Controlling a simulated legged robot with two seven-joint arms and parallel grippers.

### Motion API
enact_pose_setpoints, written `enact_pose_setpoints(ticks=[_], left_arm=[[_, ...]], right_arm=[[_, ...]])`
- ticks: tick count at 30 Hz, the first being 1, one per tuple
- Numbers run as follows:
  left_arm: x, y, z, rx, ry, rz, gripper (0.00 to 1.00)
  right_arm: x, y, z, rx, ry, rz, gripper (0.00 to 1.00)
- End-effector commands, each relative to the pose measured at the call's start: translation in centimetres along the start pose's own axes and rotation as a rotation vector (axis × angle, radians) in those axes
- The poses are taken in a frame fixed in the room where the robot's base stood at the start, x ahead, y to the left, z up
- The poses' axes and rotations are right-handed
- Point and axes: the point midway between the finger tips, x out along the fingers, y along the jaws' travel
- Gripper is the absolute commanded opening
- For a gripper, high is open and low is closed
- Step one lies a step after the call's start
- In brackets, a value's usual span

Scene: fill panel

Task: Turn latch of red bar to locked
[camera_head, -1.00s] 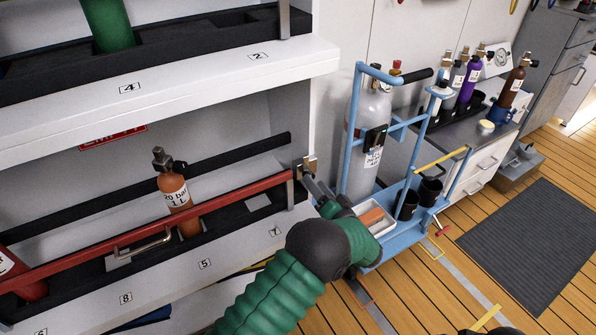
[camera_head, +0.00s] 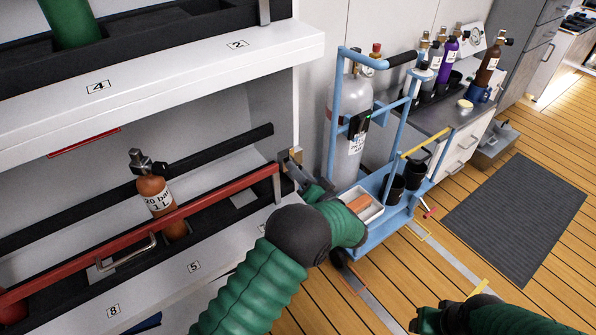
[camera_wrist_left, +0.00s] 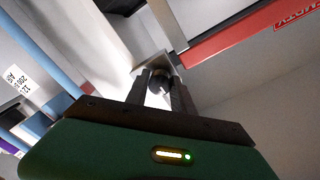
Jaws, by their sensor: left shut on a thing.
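The red bar (camera_head: 190,216) runs across the front of the lower shelf and ends at a post near the shelf's right wall. The latch (camera_head: 291,157), a small metal fitting, sits on that wall's front edge beside the bar's end. My left gripper (camera_head: 291,171) is at the latch. In the left wrist view its two fingers (camera_wrist_left: 160,92) are shut around the dark round latch knob (camera_wrist_left: 158,84), with the red bar (camera_wrist_left: 225,38) just above right. The fingers hide part of the latch. My right arm shows only partly at the bottom right; its finger state is unclear.
A brown-orange bottle (camera_head: 155,193) stands behind the bar. A blue trolley (camera_head: 378,222) with a grey cylinder (camera_head: 346,125) stands close to the right of my left gripper. A bench with several bottles is farther back. Open floor and a dark mat (camera_head: 515,208) lie at right.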

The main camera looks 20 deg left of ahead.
Motion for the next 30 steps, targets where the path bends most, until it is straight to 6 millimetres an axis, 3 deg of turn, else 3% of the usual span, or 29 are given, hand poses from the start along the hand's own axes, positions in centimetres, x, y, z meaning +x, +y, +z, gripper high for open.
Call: enact_pose_setpoints(ticks=[14, 30], left_arm=[[-0.1, 0.0, 0.1, -0.110, 0.001, -0.002, 0.00], [-0.1, 0.3, 0.2, -0.585, 0.017, -0.020, 0.00]], right_arm=[[-0.8, 0.0, -0.2, 0.000, 0.000, 0.000, 0.50], [-2.5, 0.0, -0.6, 0.000, 0.000, 0.000, 0.50]])
